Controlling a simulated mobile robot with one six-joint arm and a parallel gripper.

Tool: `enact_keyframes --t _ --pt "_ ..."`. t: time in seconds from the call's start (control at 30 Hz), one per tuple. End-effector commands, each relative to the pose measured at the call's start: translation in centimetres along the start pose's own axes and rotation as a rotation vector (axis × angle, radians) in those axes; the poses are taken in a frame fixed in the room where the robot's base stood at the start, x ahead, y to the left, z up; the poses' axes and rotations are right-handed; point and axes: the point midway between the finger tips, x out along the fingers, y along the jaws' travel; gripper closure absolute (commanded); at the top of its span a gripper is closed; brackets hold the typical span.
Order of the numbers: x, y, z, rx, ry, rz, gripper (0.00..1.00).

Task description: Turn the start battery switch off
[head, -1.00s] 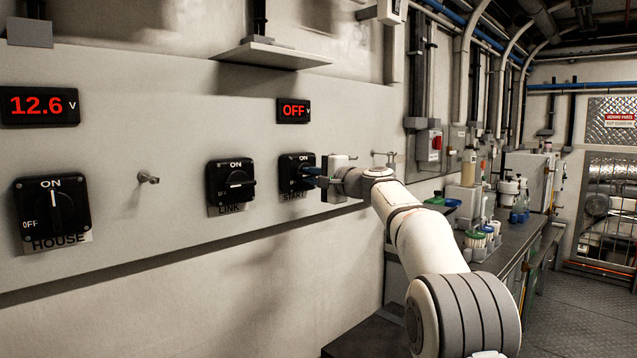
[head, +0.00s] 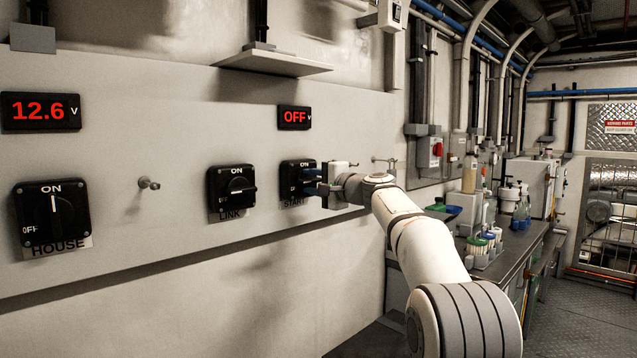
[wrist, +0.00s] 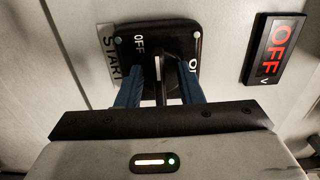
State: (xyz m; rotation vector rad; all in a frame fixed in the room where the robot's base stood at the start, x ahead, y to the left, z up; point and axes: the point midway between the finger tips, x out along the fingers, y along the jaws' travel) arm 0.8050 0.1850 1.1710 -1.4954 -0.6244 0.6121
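The start battery switch (head: 298,179) is a black square plate on the wall panel, marked START, ON and OFF; it also shows in the wrist view (wrist: 188,38). Its handle (wrist: 158,68) carries a white line that lies level on the wall, on the side of the OFF mark. The display (head: 294,117) above it reads OFF. My gripper (head: 314,182) is at the switch. In the wrist view its two blue fingers (wrist: 159,92) stand on either side of the handle, with gaps showing. The head view hides much of the handle.
The LINK switch (head: 231,193) is close on the left, its handle level. The HOUSE switch (head: 53,218) points to ON under a 12.6 V display (head: 41,111). A small knob (head: 148,183) sticks out between them. A bench (head: 512,246) with bottles stands at the right.

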Motion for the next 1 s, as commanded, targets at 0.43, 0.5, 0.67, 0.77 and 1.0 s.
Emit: enact_keyframes --t 0.43,0.5,0.67,0.77,1.0 --pt "-4.8 0.1 -0.1 0.000 0.003 0.001 0.66" --pt "-5.9 0.1 -0.1 0.000 0.002 0.001 0.66" --pt "-7.5 0.1 0.0 0.000 0.001 0.000 0.66" --pt "-7.8 0.1 0.0 0.000 0.000 0.000 0.66" --pt "-7.8 0.0 0.0 0.000 0.000 0.000 0.66"
